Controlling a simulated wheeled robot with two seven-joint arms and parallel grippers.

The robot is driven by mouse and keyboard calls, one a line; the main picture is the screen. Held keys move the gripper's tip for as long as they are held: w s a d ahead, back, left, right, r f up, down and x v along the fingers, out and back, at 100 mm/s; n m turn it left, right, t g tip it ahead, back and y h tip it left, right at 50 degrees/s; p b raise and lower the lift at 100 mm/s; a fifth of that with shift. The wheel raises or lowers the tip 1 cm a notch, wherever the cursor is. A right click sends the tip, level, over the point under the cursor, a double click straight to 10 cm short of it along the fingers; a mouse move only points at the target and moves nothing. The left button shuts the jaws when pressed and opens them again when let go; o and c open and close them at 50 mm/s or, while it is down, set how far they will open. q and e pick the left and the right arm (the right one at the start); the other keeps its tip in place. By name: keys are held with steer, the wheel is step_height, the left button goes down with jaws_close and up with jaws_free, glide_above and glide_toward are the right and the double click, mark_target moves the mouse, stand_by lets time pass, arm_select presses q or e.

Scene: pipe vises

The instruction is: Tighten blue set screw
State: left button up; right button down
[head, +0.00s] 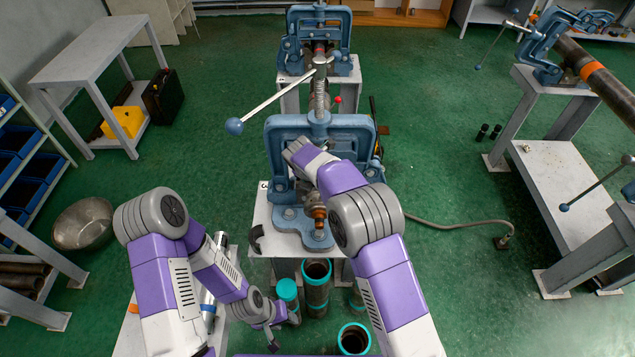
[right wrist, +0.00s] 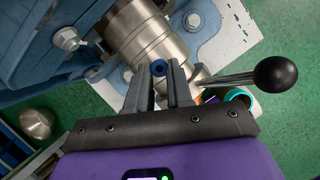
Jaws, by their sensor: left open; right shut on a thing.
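In the head view my right forearm hides that gripper and the screw, in front of the blue vise (head: 350,122). My left gripper (head: 272,328) is low in the head view, open and empty, beside the teal-ended pipes (head: 317,270). It is away from the vise.
A lever with a black ball (right wrist: 275,74) sticks out from the fitting to the right of my right gripper. The vise's long handle with a blue ball (head: 235,126) reaches left. More vises stand behind and right.

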steer(key=shift+w+a+r+m+h+p, duration=0.1)
steer(key=shift+m+h+p, duration=0.2)
steer(key=shift+m+p, duration=0.7)
steer(key=m+g+h+p, duration=0.1)
steer(key=m, duration=0.1)
steer(key=shift+w+a+m, duration=0.1)
steer(key=shift+m, duration=0.3)
steer(key=shift+w+m+g+p, duration=0.1)
steer(key=shift+m+g+p, duration=0.45)
steer(key=shift+m, duration=0.65)
steer(key=shift+w+m+g+h, duration=0.15)
steer(key=shift+m+g+h, duration=0.2)
steer(key=shift+m, duration=0.85)
steer(key=c, duration=1)
jaws_free()
